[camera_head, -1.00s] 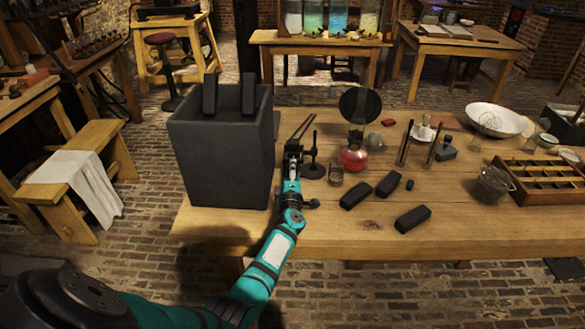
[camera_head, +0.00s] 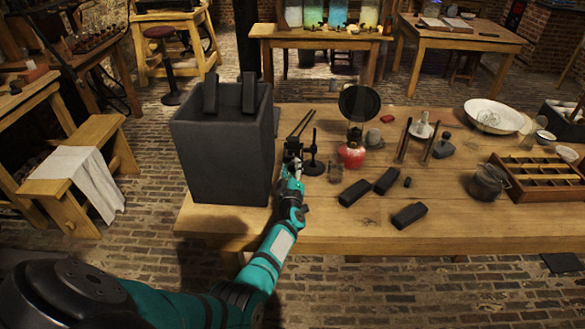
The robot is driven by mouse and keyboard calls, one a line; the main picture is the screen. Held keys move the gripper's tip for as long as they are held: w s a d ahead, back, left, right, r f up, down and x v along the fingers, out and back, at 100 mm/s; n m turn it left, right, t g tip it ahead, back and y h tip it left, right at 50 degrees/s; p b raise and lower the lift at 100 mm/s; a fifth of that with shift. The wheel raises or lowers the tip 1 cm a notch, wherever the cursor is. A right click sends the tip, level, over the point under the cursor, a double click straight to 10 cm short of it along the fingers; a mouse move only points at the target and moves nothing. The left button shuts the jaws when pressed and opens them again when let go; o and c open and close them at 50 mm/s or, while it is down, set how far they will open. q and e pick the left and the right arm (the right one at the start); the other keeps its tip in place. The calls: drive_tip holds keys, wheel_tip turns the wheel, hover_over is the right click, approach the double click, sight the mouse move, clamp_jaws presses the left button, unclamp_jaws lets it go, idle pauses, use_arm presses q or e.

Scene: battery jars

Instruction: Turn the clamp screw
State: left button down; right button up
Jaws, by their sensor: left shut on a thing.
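My left gripper (camera_head: 292,156) is beside the right wall of the large dark grey jar (camera_head: 222,155), near its front right side. It is shut on a small dark part that I take to be the clamp screw; the fingers and most of the part are too small and dark to make out. A small black stand (camera_head: 314,160) with a round base is upright just right of the gripper. I cannot tell whether they touch. Two dark upright plates (camera_head: 249,93) show above the jar's rim. My right gripper is not in view.
Several black blocks (camera_head: 409,215) lie on the wooden table (camera_head: 330,235). A red-based lamp (camera_head: 351,155) stands before a dark round disc (camera_head: 359,102). Farther right are a glass jug (camera_head: 487,182), a compartmented tray (camera_head: 548,194) and a white bowl (camera_head: 495,116). The table's front strip is clear.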

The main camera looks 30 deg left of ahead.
use_arm(q)
drive_tip(key=shift+d+f, duration=0.1)
drive_tip(key=shift+f, duration=0.05)
drive_tip(key=c, duration=0.9)
unclamp_jaws()
drive_tip(key=shift+v, duration=3.75)
